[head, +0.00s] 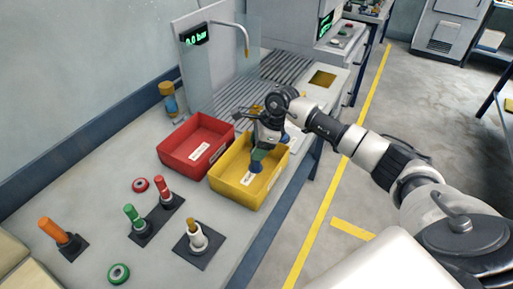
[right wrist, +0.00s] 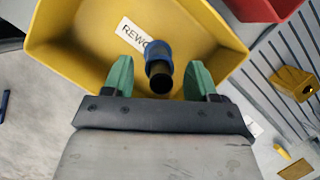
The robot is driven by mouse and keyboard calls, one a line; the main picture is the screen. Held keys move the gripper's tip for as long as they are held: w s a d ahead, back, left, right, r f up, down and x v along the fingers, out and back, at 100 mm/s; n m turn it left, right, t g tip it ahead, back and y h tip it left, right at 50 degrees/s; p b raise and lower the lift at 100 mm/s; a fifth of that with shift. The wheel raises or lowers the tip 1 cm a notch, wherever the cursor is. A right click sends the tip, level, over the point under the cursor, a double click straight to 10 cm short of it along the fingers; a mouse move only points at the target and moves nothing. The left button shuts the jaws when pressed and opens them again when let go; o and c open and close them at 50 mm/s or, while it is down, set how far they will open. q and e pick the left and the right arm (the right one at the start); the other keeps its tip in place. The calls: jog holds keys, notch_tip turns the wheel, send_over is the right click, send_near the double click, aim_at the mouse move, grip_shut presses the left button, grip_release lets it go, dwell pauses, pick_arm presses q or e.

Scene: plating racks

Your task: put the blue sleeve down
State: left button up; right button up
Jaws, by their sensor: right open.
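The blue sleeve (right wrist: 158,55) is a short tube with a dark open end, standing over the yellow bin (right wrist: 70,40), which has a white label starting "REWO". My right gripper (right wrist: 160,82) is open, its green fingers on either side of the sleeve with a gap at each side. In the head view the right gripper (head: 259,153) reaches down into the yellow bin (head: 236,198), and the blue sleeve (head: 255,167) shows just below its fingertips. I cannot tell whether the sleeve touches the bin floor. My left gripper is not in view.
A red bin (head: 170,160) stands left of the yellow one. Posts with an orange sleeve (head: 53,230), a green sleeve (head: 131,214) and a red sleeve (head: 165,192) stand on the bench. A red ring (head: 139,185) and a green ring (head: 119,273) lie near them.

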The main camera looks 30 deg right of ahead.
jog(key=b+v, duration=0.3)
jog(key=v, duration=0.8)
jog(key=shift+s, duration=0.1)
